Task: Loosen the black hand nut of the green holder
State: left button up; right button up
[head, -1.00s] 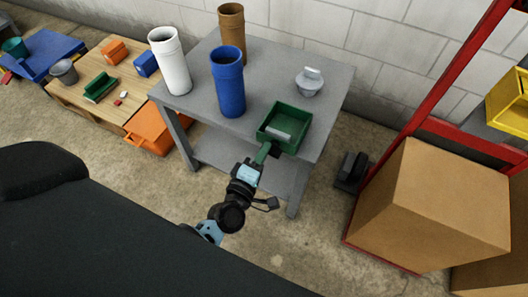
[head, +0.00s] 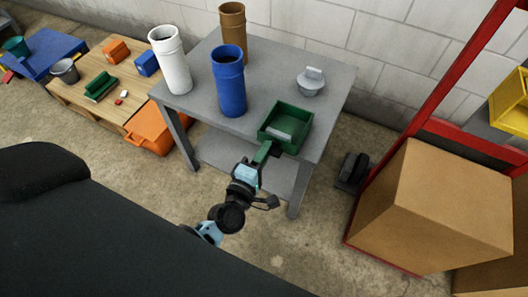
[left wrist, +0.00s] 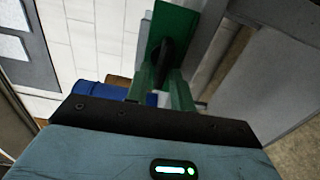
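The green holder (head: 287,117) is an open box-like piece at the front right of the grey table, with a grey piece inside. A dark part, seemingly the black hand nut (head: 276,151), shows below its front edge. In the left wrist view a green plate (left wrist: 178,24) of the holder carries the black nut (left wrist: 164,58). My left gripper (head: 266,149) is at the holder's front. Its green fingers (left wrist: 162,82) stand a little apart, with the nut between or just beyond their tips. Contact with the nut cannot be made out. My right gripper is out of view.
The grey table (head: 200,105) also bears a blue pipe (head: 229,82), a white pipe (head: 171,62), a brown pipe (head: 233,30) and a grey cap (head: 311,82). A cardboard box (head: 435,205) stands on a red rack at right. Bare floor lies in front of the table.

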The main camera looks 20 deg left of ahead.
pick_arm(q)
jog(key=shift+o, duration=0.6)
jog(key=s, duration=0.8)
jog(key=shift+a+p, duration=0.15)
jog(key=shift+p, duration=0.15)
jog(key=shift+w, duration=0.1)
